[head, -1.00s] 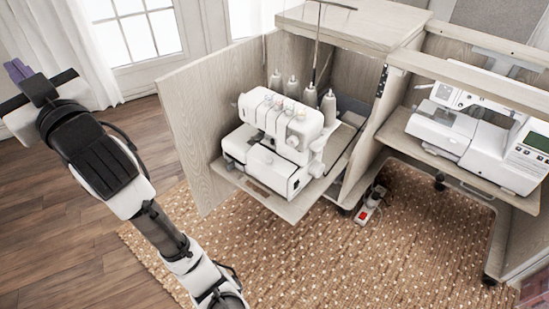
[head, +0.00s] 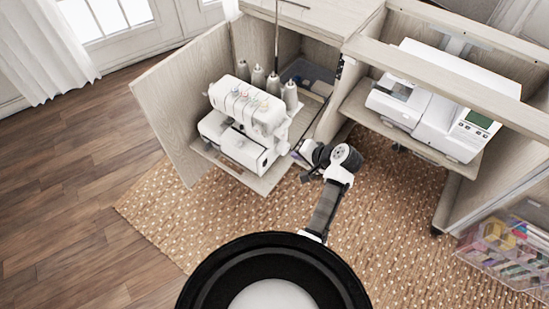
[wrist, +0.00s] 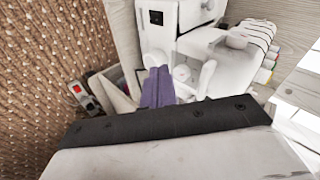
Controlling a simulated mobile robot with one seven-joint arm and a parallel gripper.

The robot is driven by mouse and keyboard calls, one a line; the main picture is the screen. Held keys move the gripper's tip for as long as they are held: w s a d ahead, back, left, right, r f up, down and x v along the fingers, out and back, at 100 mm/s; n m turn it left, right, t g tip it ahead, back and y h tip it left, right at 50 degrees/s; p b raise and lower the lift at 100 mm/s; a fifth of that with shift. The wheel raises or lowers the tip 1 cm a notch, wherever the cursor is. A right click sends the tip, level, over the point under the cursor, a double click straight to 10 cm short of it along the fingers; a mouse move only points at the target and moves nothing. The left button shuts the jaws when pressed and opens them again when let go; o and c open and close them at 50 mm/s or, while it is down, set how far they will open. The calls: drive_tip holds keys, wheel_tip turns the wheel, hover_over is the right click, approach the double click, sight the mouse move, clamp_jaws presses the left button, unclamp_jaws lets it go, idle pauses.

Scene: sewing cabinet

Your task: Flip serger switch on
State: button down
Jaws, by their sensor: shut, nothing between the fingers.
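The white serger (head: 243,112) stands on a pull-out shelf in the cabinet, with thread cones behind it. It also shows in the wrist view (wrist: 186,47). A small black switch or socket (wrist: 156,17) is on its white side at the top of the wrist view; I cannot tell its position. My gripper is at the right side of the serger, and its fingertips are hard to make out in the head view. In the wrist view its purple fingers (wrist: 158,86) are together and empty, pointing toward the serger's lower side, apart from the switch as seen in the picture.
The open cabinet door (head: 187,100) stands left of the serger. A white sewing machine (head: 432,100) sits on the right shelf. A power strip with a red switch (wrist: 80,93) lies on the woven rug (head: 170,225). A clear craft box (head: 508,250) is at lower right.

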drive_tip(key=s+d+f+m+y, duration=0.1)
drive_tip(key=s+f, duration=0.2)
drive_tip(key=s, duration=0.1)
drive_tip(key=shift+s+d+f+m+g+y, duration=0.25)
drive_tip(key=shift+d+f+m+g+y, duration=0.05)
drive_tip(key=shift+d, duration=0.05)
approach(266, 164)
drive_tip(key=shift+p+x, duration=0.4)
drive_tip(key=shift+x, duration=2.65)
drive_tip(key=shift+d+f, duration=0.15)
